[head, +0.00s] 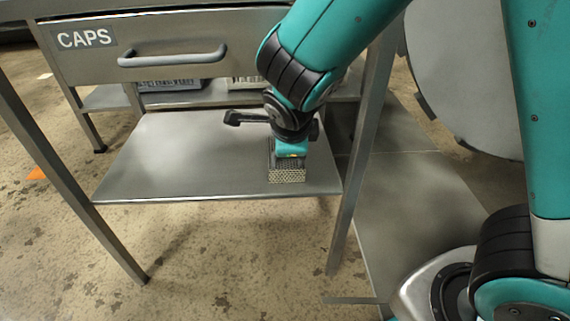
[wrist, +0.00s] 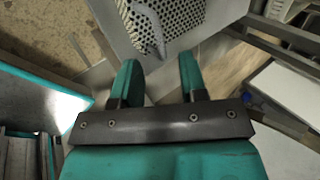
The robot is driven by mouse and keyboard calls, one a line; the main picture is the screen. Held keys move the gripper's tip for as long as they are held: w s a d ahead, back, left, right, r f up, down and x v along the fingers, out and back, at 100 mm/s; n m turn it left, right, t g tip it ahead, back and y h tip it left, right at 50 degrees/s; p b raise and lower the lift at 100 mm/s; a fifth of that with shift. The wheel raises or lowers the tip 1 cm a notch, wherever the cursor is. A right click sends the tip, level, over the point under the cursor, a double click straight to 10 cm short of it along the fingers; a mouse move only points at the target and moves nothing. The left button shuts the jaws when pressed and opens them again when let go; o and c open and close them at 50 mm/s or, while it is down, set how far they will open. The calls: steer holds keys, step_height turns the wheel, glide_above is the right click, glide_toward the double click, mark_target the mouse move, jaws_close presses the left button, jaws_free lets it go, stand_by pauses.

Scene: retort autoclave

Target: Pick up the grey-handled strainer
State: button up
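The strainer is a perforated metal basket (head: 287,176) near the front edge of a steel shelf, partly hidden behind my gripper in the head view. In the wrist view its perforated body (wrist: 190,14) is at the top, with the curved grey handle (wrist: 150,28) on the side toward me. My gripper (wrist: 159,62) is open, its two teal fingers apart with nothing between them. The handle's near end shows just beyond the gap between the fingertips. In the head view my gripper (head: 290,152) points down over the strainer; its fingers are hard to make out.
The bare steel shelf (head: 190,155) extends left of the strainer, under a drawer (head: 180,45) labelled CAPS with a bar handle. Table legs (head: 360,150) stand at both sides. Grey crates (head: 170,85) sit on a rack behind. A large round metal door (head: 465,70) is at right.

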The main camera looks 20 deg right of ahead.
mark_target(292, 171)
steer(key=b+x, duration=0.2)
steer(key=x, duration=0.4)
steer(key=shift+f+b, duration=0.1)
steer(key=shift+b, duration=0.25)
steer(key=shift+c, duration=0.2)
jaws_close()
